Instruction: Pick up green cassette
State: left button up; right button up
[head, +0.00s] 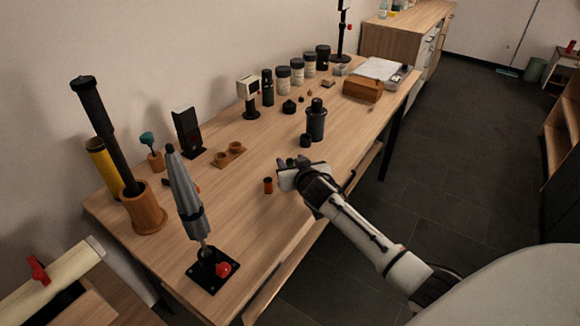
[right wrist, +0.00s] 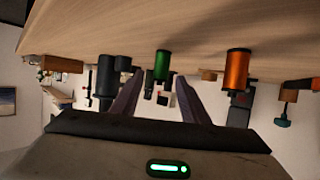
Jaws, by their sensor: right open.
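The green cassette (right wrist: 162,65), a small green cylinder with a dark rim, shows in the right wrist view, where the picture is upside down with the tabletop above. It stands on the table between the two dark fingers of my right gripper (right wrist: 160,80), near their tips. The fingers are apart, and I cannot tell whether either touches it. In the head view my right gripper (head: 284,171) is low over the table's front edge, and I cannot make out the green cassette there. My left gripper is not in view.
An orange cassette (head: 268,186) stands left of my right gripper; it also shows in the wrist view (right wrist: 237,72). A black canister (head: 316,122) and a small black cup (head: 305,140) stand behind. A grey pointed tool (head: 184,190) stands front left. Bare wood (head: 235,215) lies between.

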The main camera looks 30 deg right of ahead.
grip_shut()
